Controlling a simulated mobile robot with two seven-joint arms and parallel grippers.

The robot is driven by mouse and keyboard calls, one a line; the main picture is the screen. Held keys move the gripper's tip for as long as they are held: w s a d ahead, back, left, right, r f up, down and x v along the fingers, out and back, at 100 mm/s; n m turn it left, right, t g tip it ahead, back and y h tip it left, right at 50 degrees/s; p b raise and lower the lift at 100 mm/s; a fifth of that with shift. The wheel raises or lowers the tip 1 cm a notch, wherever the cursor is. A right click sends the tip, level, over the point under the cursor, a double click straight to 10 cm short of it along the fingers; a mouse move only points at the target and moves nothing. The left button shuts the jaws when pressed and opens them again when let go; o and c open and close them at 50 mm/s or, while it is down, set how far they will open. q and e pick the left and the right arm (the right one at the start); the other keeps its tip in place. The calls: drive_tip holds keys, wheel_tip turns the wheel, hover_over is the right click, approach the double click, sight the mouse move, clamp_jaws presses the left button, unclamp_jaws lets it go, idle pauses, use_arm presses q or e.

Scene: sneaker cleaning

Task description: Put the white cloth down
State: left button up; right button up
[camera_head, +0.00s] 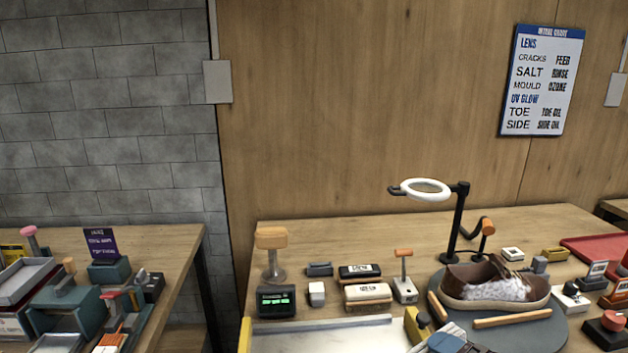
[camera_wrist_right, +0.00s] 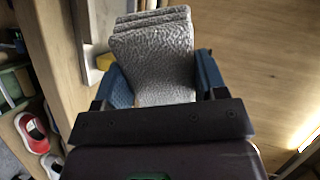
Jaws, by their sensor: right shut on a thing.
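My right gripper (camera_wrist_right: 163,82) shows in the right wrist view, its two blue fingers on either side of a folded, whitish-grey, textured cloth (camera_wrist_right: 152,50). It is shut on the cloth, which stands out beyond the fingertips with its folded layers at the far end. Wood surfaces show behind the cloth; I cannot tell whether it touches anything below. In the head view I cannot make out the cloth or the right gripper for certain; a blue and dark shape (camera_head: 447,338) is cut off at the bottom edge. My left gripper is not in view.
A brown and white sneaker (camera_head: 495,283) sits on a round grey mat (camera_head: 545,335) under a ring lamp (camera_head: 425,189). Brushes and small boxes crowd the wooden table (camera_head: 345,229). A pale flat panel (camera_head: 330,337) at the front left looks clear. A red tray (camera_head: 600,248) lies right.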

drive_tip(key=shift+a+r, duration=0.25)
drive_tip(key=shift+r, duration=0.1)
